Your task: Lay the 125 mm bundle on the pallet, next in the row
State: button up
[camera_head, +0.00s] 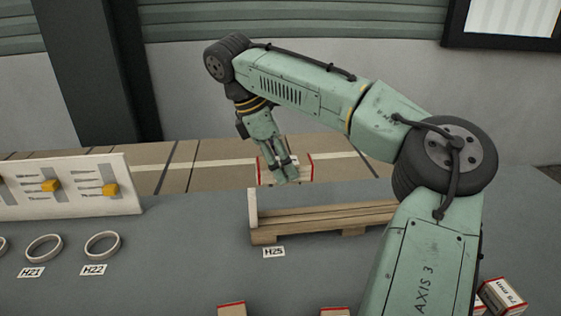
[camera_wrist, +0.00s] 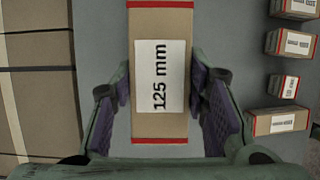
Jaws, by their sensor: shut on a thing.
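The 125 mm bundle (camera_wrist: 173,124) is a kraft-brown block with red end bands and a white label reading "125 mm". My gripper (camera_wrist: 165,95) is shut on its two long sides in the wrist view. In the head view the bundle (camera_head: 268,172) hangs from my gripper (camera_head: 287,172) above the back of the pallet. The wooden pallet (camera_head: 335,216) stands on the grey surface by the tag H25, with a pale upright board at its left end. No bundle shows on its visible part. My arm hides its right end.
Several smaller banded boxes show at the right of the wrist view, such as one box (camera_wrist: 284,88). Boxes (camera_head: 502,296) also lie at the front of the head view. A white panel with yellow sliders (camera_head: 75,188) and rings (camera_head: 102,245) are at left.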

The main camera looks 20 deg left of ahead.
jog(key=b, duration=0.2)
send_over(288, 219)
jog(key=a, duration=0.1)
jog(key=f, duration=0.6)
jog(key=shift+s+a+f, duration=0.2)
jog(key=shift+s+f, duration=0.05)
jog(key=shift+f, duration=0.05)
jog(key=shift+f+b, duration=0.6)
jog(key=shift+b, duration=0.15)
jog(key=shift+f+b, duration=0.5)
jog(key=shift+f, duration=1.7)
jog(key=shift+f, duration=0.15)
jog(key=o, duration=1.3)
